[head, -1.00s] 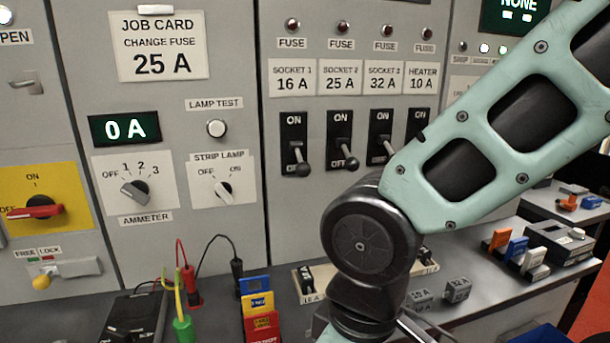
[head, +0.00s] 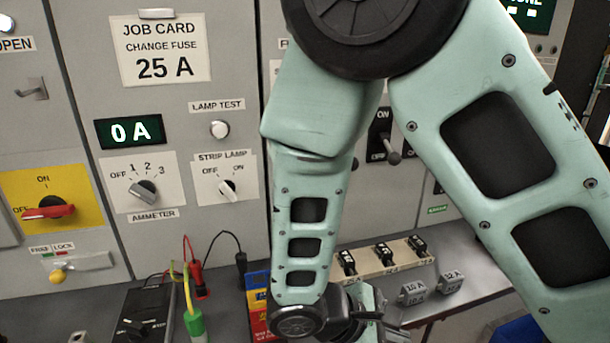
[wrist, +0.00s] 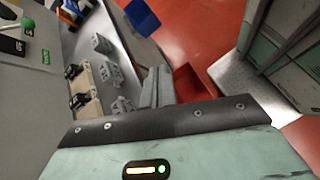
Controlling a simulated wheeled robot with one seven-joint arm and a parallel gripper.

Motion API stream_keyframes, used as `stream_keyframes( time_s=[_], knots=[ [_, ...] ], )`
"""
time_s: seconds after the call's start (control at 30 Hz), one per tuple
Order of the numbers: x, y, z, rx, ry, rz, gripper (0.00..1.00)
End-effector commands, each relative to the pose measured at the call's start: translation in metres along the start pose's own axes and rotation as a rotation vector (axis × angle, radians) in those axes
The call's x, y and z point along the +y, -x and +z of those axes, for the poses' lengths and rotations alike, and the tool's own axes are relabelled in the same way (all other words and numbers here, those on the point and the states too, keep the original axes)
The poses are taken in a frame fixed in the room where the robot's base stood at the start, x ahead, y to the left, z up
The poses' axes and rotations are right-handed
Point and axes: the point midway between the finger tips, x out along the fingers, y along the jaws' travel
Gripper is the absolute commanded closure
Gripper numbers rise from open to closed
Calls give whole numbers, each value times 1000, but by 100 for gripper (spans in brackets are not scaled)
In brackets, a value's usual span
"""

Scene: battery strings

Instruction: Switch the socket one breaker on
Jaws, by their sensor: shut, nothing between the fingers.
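The socket 1 breaker is hidden behind my arm in the head view. A black breaker (head: 385,148), by its place socket 3, shows right of my upper arm link with its lever down toward OFF. My gripper (wrist: 157,84) is shut and empty in the wrist view, pointing past the bench edge over the red floor. In the head view it is partly hidden at the bottom centre, low by the bench and well below the breaker row. A black breaker (wrist: 12,45) is at the top left of the wrist view; I cannot tell which one.
A cream strip with several black fuse holders (head: 382,254) and grey labelled blocks (head: 412,292) lie on the bench near my gripper. Test leads with a green plug (head: 194,322) stand left. A blue bin (wrist: 142,15) and a red bin (wrist: 193,82) are below the bench edge.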

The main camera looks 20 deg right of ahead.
Motion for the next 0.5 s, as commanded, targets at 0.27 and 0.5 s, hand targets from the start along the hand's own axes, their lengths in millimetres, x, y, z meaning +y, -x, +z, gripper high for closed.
stream_keyframes(
  time_s=[0.27, 0.5],
  knots=[
    [60, -17, 8, -282, 87, 377, 100],
    [118, -1, 7, -482, 151, 765, 100]
  ],
)
